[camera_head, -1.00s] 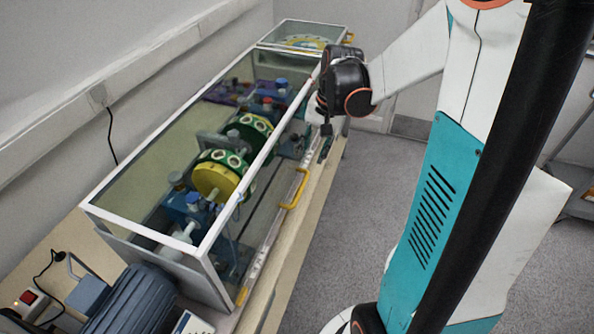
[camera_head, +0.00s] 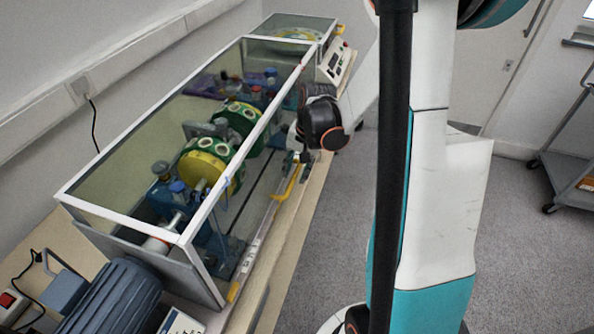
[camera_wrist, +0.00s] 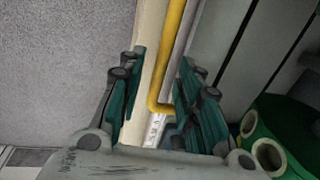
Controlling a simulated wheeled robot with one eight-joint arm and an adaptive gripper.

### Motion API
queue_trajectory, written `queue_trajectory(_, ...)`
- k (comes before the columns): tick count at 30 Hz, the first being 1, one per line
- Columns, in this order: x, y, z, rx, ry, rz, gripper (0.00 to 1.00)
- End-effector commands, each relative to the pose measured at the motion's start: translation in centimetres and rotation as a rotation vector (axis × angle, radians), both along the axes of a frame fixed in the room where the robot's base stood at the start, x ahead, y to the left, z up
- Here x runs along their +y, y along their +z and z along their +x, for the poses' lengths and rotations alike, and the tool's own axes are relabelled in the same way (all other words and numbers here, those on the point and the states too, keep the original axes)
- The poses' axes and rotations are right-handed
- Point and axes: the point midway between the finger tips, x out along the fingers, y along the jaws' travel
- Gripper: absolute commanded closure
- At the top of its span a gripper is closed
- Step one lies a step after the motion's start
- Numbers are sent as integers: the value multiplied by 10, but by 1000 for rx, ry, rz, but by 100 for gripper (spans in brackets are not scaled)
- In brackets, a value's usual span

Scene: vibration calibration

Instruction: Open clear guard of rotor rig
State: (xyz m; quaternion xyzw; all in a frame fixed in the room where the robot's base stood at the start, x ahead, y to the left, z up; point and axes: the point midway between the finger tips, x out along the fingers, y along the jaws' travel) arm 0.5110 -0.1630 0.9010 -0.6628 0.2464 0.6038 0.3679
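The clear guard (camera_head: 240,222) is a long glazed box with a white frame, shut over the rotor rig. A yellow handle (camera_head: 290,182) runs low along its front side. Inside are green and yellow rotor discs (camera_head: 207,166). My gripper (camera_head: 298,155) is at the handle's far end in the head view, its fingers mostly hidden. In the wrist view my gripper (camera_wrist: 162,88) is open, with the yellow handle (camera_wrist: 171,50) passing between the two fingers. I see no clear contact between the fingers and the handle.
A motor (camera_head: 112,298) stands at the near end of the bench. A control panel (camera_head: 335,62) with a red button is at the far end. A wall lies behind the guard. The floor (camera_head: 335,240) on the right is open, with a grey cart (camera_head: 570,180) farther off.

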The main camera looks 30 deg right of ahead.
Motion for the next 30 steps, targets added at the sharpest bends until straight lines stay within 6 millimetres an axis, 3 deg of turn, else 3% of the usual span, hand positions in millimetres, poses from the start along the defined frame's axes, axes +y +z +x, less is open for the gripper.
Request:
queue_trajectory(7,0,0,0,0,0,0,68)
queue_trajectory(11,0,0,0,0,0,0,98)
queue_trajectory(12,0,0,0,0,0,0,100)
queue_trajectory(23,0,9,-1,18,1,-13,100)
queue_trajectory(30,0,51,-1,102,3,-81,100)
